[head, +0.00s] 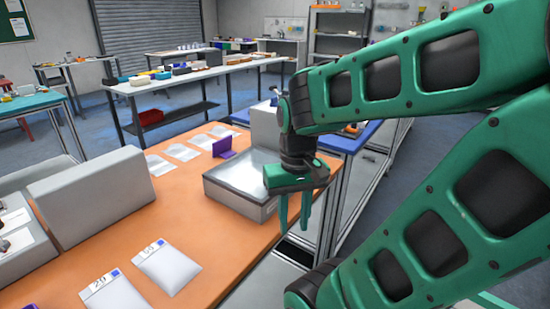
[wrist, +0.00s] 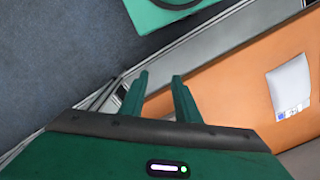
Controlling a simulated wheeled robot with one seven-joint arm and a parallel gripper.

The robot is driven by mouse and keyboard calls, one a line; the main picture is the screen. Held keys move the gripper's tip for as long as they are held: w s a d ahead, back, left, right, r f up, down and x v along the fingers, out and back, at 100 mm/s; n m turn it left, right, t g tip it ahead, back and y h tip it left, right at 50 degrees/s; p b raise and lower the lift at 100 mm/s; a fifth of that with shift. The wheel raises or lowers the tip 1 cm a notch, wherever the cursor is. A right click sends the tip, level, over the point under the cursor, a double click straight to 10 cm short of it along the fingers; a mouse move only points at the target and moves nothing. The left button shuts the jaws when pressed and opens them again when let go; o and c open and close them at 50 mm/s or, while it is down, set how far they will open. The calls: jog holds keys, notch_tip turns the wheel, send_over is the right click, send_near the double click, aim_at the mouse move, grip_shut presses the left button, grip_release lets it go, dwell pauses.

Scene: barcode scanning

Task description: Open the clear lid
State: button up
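The clear lid (head: 243,173) lies flat and shut on top of a grey box (head: 235,200) on the orange table. My gripper (head: 294,225) hangs, fingers down, at the right front side of the box, just past the table's edge. In the wrist view the two green fingers of my gripper (wrist: 162,80) are apart with nothing between them. Part of the box's right side is hidden behind my gripper. I cannot tell whether the gripper touches the box.
White packets (head: 167,268) lie on the orange table (head: 225,249), and one shows in the wrist view (wrist: 290,85). A purple holder (head: 224,146) stands behind the box. A large grey box (head: 92,196) stands at left. Floor shows beyond the table's right edge.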

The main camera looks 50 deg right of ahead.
jog(key=w+d+r+m+g+h, duration=0.1)
jog(key=w+d+r+m, duration=0.15)
jog(key=d+r, duration=0.25)
jog(key=w+d+r+m+g, duration=0.1)
jog(key=w+d+r+m, duration=0.15)
jog(key=d+r, duration=0.2)
jog(key=w+r+m, duration=0.5)
jog(key=w+r, duration=0.3)
jog(key=w, duration=0.3)
jog(key=shift+s+x, duration=0.15)
jog(key=shift+x, duration=2.55)
jog(key=shift+s+x, duration=0.1)
jog(key=shift+x, duration=2.6)
jog(key=shift+c, duration=0.2)
jog(key=shift+r, duration=0.1)
grip_shut()
